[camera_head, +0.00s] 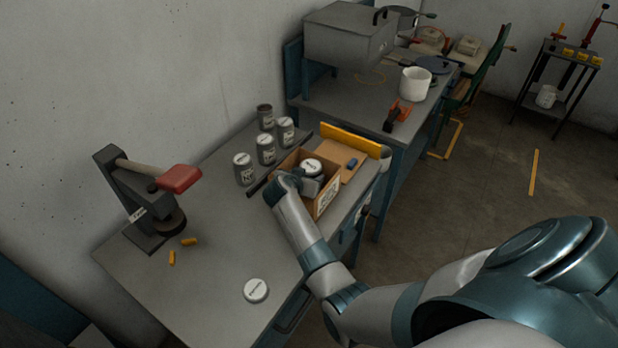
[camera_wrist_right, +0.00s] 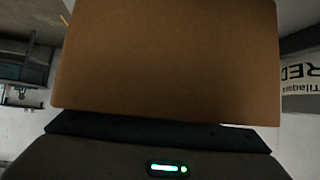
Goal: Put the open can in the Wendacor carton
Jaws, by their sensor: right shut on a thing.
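The Wendacor carton (camera_head: 329,198) is a brown open-topped box with a white label, near the workbench's right edge. A can with a white lid (camera_head: 312,166) shows inside it. My right gripper (camera_head: 308,186) reaches over the carton's near left side, shut on what seems to be a can, mostly hidden by the hand. In the right wrist view brown cardboard (camera_wrist_right: 165,60) fills the middle and hides my fingertips. A can with a dark, open-looking top (camera_head: 265,117) stands at the back by the wall. My left gripper is not in view.
Several white-lidded cans, one in front (camera_head: 244,170), stand left of the carton. A red-handled press (camera_head: 150,195) is at the left. A white disc, seemingly a loose lid (camera_head: 256,290), lies at the front. A yellow bar (camera_head: 350,140) is behind the carton.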

